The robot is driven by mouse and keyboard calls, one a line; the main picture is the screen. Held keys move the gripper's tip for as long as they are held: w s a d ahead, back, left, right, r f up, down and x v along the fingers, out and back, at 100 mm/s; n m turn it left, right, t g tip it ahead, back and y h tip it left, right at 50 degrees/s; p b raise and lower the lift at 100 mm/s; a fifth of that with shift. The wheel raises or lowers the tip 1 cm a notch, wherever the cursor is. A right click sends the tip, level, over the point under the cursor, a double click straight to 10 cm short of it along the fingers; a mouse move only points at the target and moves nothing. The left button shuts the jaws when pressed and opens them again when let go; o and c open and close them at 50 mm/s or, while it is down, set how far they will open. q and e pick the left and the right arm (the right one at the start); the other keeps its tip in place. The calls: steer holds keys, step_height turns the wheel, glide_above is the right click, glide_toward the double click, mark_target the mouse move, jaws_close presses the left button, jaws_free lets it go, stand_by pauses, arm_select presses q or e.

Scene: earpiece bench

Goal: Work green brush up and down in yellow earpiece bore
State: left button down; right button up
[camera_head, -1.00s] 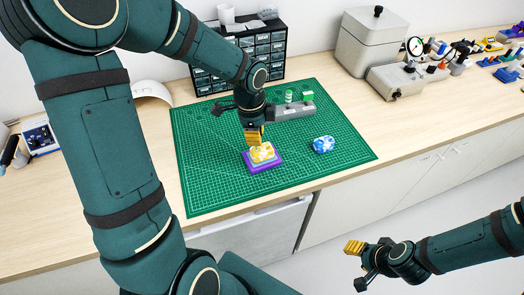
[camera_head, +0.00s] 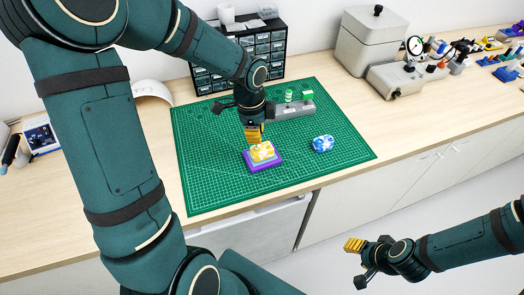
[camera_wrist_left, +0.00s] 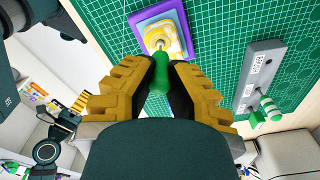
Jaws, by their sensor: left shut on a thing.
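My left gripper (camera_head: 253,132) is shut on the green brush (camera_wrist_left: 161,76), which shows between its yellow fingers in the left wrist view. The gripper is above the yellow earpiece (camera_head: 262,152), a yellow and white piece on a purple-edged base (camera_head: 262,166). In the left wrist view the brush's far end meets the earpiece (camera_wrist_left: 172,38) at its bore; how deep it sits I cannot tell. My right gripper (camera_head: 355,246) is away at the lower right, off the bench; whether its fingers are apart is unclear.
A blue and white earpiece (camera_head: 323,144) lies on the green mat (camera_head: 215,180) to the right. A grey holder (camera_head: 292,111) with green pieces stands behind. A drawer cabinet (camera_head: 268,50) and a grey box (camera_head: 372,38) stand farther back. The mat's front left is clear.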

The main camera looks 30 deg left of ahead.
arm_select(q)
steer(key=shift+f, duration=0.45)
steer(key=shift+r, duration=0.15)
steer(key=shift+r, duration=0.35)
stand_by(0.7)
steer(key=shift+f, duration=0.4)
steer(key=shift+r, duration=0.1)
steer(key=shift+r+p, duration=0.35)
steer(key=shift+p, duration=0.05)
steer(key=shift+r, duration=0.1)
stand_by(0.6)
